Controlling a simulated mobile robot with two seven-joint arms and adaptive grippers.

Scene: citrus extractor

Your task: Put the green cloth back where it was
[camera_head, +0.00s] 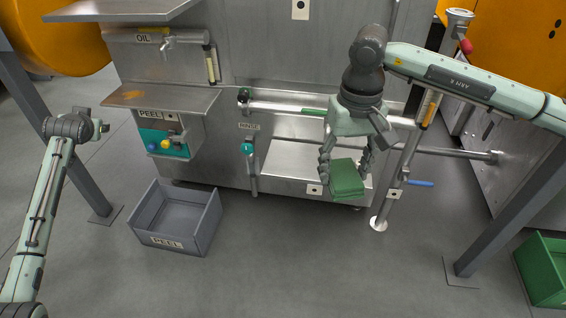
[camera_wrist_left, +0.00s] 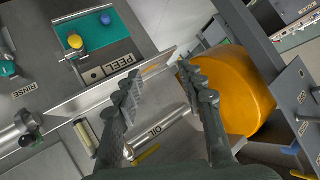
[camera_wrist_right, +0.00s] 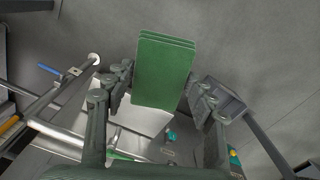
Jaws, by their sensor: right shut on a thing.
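The green cloth (camera_head: 346,179) is a folded, layered block held between the fingers of my right gripper (camera_head: 345,163), in front of the steel machine. In the right wrist view the cloth (camera_wrist_right: 164,70) fills the space between the fingers of the right gripper (camera_wrist_right: 163,88). It hangs in the air, apart from the floor and panel. A green strip (camera_head: 313,112) shows on the horizontal steel rail (camera_head: 275,106) behind the gripper. My left gripper (camera_wrist_left: 160,92) is open and empty in the left wrist view, its fingers wide apart.
A grey bin labelled PEEL (camera_head: 203,226) stands on the floor at left. A green crate (camera_head: 542,268) is at the far right. A vertical post with a blue lever (camera_head: 419,183) stands right of the cloth. A steel shelf (camera_head: 160,100) juts out at left. The front floor is clear.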

